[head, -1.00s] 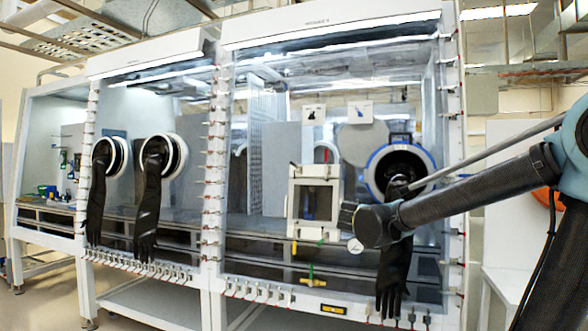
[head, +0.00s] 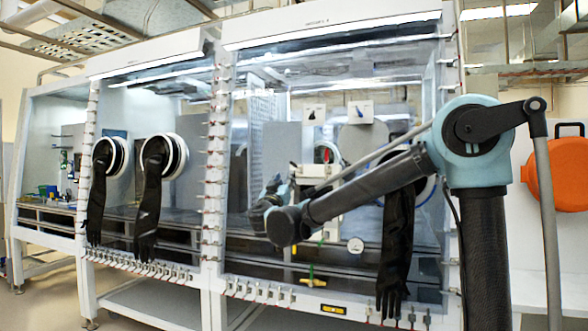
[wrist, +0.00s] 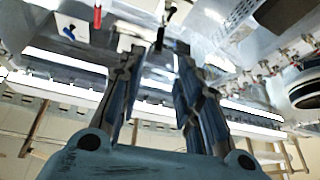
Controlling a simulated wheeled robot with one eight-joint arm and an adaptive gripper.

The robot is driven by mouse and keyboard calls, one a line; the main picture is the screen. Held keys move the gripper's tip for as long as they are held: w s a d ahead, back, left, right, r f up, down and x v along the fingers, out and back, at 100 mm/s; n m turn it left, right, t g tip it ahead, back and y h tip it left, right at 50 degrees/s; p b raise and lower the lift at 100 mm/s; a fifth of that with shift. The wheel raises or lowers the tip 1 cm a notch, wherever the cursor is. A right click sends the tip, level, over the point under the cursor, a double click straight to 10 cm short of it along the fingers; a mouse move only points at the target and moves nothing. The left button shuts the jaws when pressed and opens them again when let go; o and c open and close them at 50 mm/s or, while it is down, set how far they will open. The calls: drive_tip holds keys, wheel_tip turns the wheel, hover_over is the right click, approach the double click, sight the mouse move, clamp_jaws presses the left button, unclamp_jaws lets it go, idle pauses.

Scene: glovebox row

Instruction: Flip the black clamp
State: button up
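The black clamp (head: 311,114) looks like a small dark handle on a white plate, high on the front of the right glovebox. In the wrist view, a dark handle (wrist: 160,38) that appears to be the same clamp shows between and beyond my fingertips. My gripper (wrist: 157,52) is open and empty, its two fingers well apart. In the head view my gripper (head: 273,186) is below and left of the clamp, apart from it, and its fingers are too small to read.
A blue handle (head: 360,111) on a white plate is right of the clamp. A red handle (head: 323,153) is below, near the white-framed box, which my arm partly covers. Black gloves (head: 394,250) hang from the ports. A round gauge (head: 355,245) and yellow valve (head: 313,278) are lower.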

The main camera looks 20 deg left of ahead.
sight(293, 165)
drive_tip(key=x, duration=1.5)
clamp_jaws()
